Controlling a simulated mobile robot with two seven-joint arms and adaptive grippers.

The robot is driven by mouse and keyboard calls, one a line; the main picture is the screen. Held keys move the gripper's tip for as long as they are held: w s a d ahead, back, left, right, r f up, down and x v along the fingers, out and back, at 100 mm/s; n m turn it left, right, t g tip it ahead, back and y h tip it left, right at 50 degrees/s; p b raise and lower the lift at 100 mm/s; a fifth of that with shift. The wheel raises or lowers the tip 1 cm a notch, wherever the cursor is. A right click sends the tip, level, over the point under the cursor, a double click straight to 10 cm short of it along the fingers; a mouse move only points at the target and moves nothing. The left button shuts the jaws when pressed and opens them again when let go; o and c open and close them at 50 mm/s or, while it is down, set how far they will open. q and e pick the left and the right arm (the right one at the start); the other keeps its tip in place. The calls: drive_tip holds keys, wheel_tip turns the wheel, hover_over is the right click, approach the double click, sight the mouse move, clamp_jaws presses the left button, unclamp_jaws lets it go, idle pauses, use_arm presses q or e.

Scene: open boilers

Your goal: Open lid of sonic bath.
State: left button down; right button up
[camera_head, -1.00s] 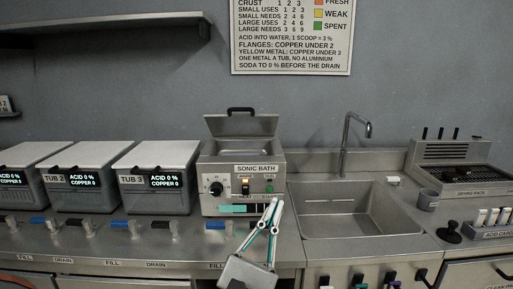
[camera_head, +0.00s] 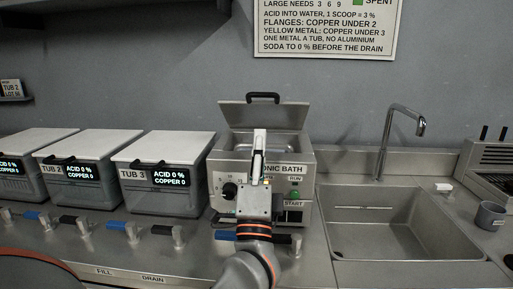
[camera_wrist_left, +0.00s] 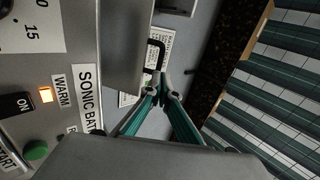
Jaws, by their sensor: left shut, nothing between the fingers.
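The sonic bath (camera_head: 303,163) is a grey metal box on the counter. Its lid (camera_head: 235,115) stands tilted up at the back, clear of the tank opening, with a black handle (camera_head: 263,97) along its top edge. My left gripper (camera_head: 260,133) is upright in front of the bath, covering part of its label and the opening; its fingers are shut with nothing between them. In the left wrist view, the fingertips (camera_wrist_left: 162,82) show close to the handle (camera_wrist_left: 155,55) in the picture, and whether they touch is unclear. The front panel (camera_wrist_left: 60,100) is at the left. My right gripper is not seen.
Tub 3 (camera_head: 165,148) stands just left of the bath, with more tubs beyond. A sink (camera_head: 400,225) with a tall faucet (camera_head: 388,140) is at the right. Taps with coloured handles line the counter front. A sign (camera_head: 325,25) hangs on the wall above.

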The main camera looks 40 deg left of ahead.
sight(262, 96)
use_arm(q)
drive_tip(key=p+x, duration=0.2)
drive_tip(key=x, duration=0.5)
drive_tip(key=shift+w+a+r, duration=0.1)
drive_tip(key=shift+w+r, duration=0.05)
drive_tip(key=shift+r, duration=0.15)
drive_tip(key=shift+w+a+r+p, duration=0.25)
drive_tip(key=shift+w+a+p, duration=0.05)
drive_tip(key=shift+w, duration=0.2)
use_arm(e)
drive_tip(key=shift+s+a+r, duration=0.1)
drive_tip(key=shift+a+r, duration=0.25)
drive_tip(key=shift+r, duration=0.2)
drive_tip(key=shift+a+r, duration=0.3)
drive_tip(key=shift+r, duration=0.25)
